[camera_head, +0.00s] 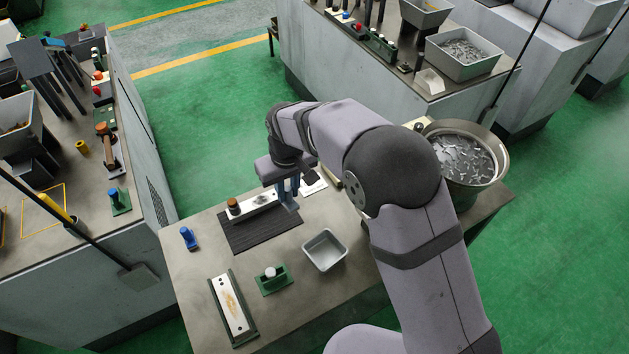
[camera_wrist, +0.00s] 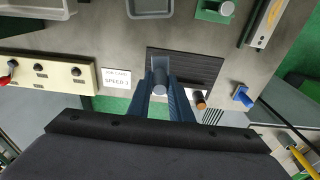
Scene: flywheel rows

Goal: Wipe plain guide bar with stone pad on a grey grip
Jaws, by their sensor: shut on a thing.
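My gripper (camera_wrist: 162,100) is shut on an upright grey cylindrical grip (camera_wrist: 159,78), seen between its two blue-grey fingers. The pad under this grip is hidden. In the head view my gripper (camera_head: 288,200) is low at the right end of a pale bar (camera_head: 259,202) with a grey smudge, along the back of a black ribbed mat (camera_head: 258,234). I cannot tell whether pad and bar touch. A second pale bar (camera_head: 228,307) with brown stains lies in a green frame at the front. Which is the plain guide bar is unclear.
A brown-topped knob (camera_head: 233,206) is at the pale bar's left end. A blue-gripped piece (camera_head: 188,237), a green holder (camera_head: 274,283) with a pale knob and an empty grey tray (camera_head: 325,250) stand nearby.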

